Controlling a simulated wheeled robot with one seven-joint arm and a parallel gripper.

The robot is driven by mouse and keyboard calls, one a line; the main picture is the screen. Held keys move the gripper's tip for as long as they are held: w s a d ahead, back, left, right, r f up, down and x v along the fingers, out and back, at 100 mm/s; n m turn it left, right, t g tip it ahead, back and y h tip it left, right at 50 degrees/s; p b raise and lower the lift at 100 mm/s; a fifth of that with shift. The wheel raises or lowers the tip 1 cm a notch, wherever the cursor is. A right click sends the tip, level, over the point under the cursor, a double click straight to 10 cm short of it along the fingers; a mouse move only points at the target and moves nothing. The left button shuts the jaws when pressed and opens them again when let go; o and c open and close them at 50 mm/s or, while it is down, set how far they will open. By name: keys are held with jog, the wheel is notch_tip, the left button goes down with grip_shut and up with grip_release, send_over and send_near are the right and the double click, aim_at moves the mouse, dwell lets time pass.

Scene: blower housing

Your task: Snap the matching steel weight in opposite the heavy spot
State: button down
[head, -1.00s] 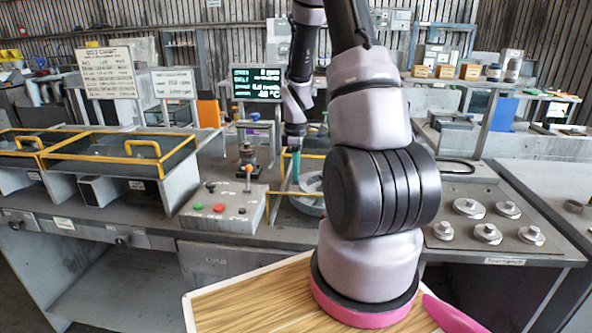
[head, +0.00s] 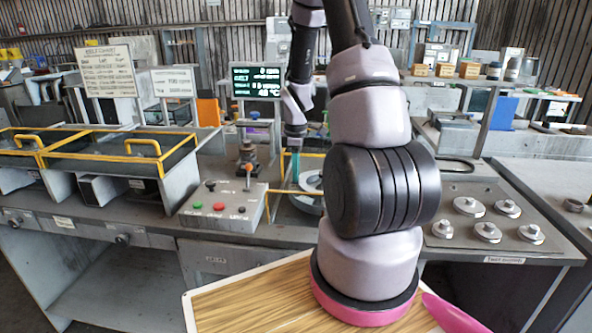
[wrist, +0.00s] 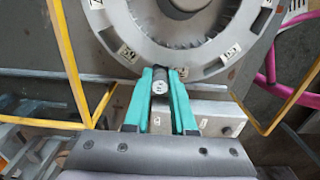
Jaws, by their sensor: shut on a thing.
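My gripper (wrist: 161,76) has teal fingers shut on a small grey cylindrical steel weight (wrist: 160,88), with a faint mark on its end. The blower wheel (wrist: 125,47) is a grey ring with ribs inside and small label plates on its face. The weight is at the ring's near edge in the wrist view; I cannot tell whether it touches or is seated. In the head view my gripper (head: 295,160) points down over the wheel (head: 308,203), which my arm partly hides. The heavy spot cannot be made out.
Several steel weights (head: 487,231) stand on a plate at the right. A control box (head: 222,212) with coloured buttons is left of the wheel. A lit screen (head: 257,82) and a chart board (head: 106,70) stand behind. Yellow rails (wrist: 75,62) flank the wheel.

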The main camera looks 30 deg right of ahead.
jog(key=shift+f, duration=0.7)
dwell(0.6)
jog(key=c, duration=0.7)
grip_release()
jog(key=shift+o, duration=0.2)
jog(key=shift+r, duration=0.15)
jog(key=shift+r, duration=3.6)
jog(key=shift+r, duration=0.2)
jog(key=s+a+r+m+t, duration=0.2)
jog(key=s+a+r+m, duration=0.2)
jog(key=r, duration=0.5)
jog(key=s+a+r+m+t+y, duration=0.1)
jog(key=s+a+r+m+t, duration=0.1)
jog(key=s+a+r+m, duration=0.3)
jog(key=s+a+r+m+t+y, duration=0.1)
jog(key=s+a+r+m+t, duration=0.2)
jog(key=s+r+m, duration=0.3)
jog(key=s+a+r, duration=0.1)
jog(key=s+r, duration=0.3)
jog(key=r, duration=0.3)
jog(key=shift+s+a+r, duration=0.2)
jog(key=shift+s+a, duration=0.05)
jog(key=shift+s, duration=0.05)
